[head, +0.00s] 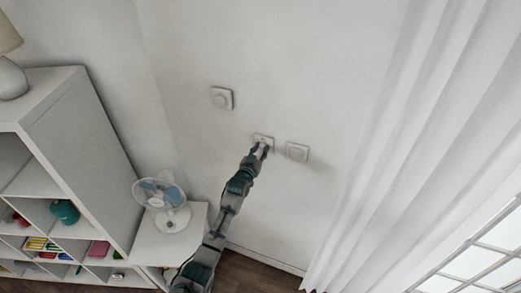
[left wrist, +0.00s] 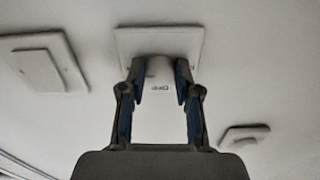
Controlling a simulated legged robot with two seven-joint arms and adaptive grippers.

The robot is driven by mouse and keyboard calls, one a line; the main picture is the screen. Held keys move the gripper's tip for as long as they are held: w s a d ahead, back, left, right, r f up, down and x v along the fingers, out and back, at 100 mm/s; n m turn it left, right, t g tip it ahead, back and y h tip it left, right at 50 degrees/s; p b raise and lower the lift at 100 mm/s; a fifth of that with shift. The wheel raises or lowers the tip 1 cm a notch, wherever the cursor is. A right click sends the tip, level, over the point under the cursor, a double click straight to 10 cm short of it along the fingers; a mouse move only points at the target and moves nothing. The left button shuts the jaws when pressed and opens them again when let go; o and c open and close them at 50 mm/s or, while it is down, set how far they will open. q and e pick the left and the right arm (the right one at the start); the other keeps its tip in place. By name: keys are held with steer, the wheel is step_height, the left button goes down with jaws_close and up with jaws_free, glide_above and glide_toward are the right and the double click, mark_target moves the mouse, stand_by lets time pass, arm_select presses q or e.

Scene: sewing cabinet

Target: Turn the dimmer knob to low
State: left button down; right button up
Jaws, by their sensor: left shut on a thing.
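A square white plate (head: 264,138) with a projecting round knob is the middle one of three fittings on the wall in the head view. The left wrist view shows the plate (left wrist: 158,41) and the pale knob (left wrist: 160,71) close up. A small dark marking on the knob or plate appears upside down there. My left gripper (head: 262,150) reaches up to the plate. In the left wrist view its fingers (left wrist: 160,92) are shut on the knob, one on each side. The gripper partly hides the knob in the head view. My right gripper is not in view.
A desk fan (head: 160,196) stands on a white surface beside shelves (head: 75,140). White curtains (head: 410,150) hang at right.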

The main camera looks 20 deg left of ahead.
arm_select(q)
steer(key=shift+s+f+n, duration=0.1)
steer(key=shift+f+n, duration=0.2)
steer(key=shift+f, duration=0.2)
steer(key=c, duration=0.8)
jaws_free()
steer(key=shift+c, duration=0.2)
steer(key=shift+r, duration=0.15)
steer(key=shift+r, duration=0.1)
steer(key=s+a, duration=0.1)
steer(key=s, duration=1)
steer(key=shift+s+a, duration=0.15)
steer(key=shift+s, duration=0.15)
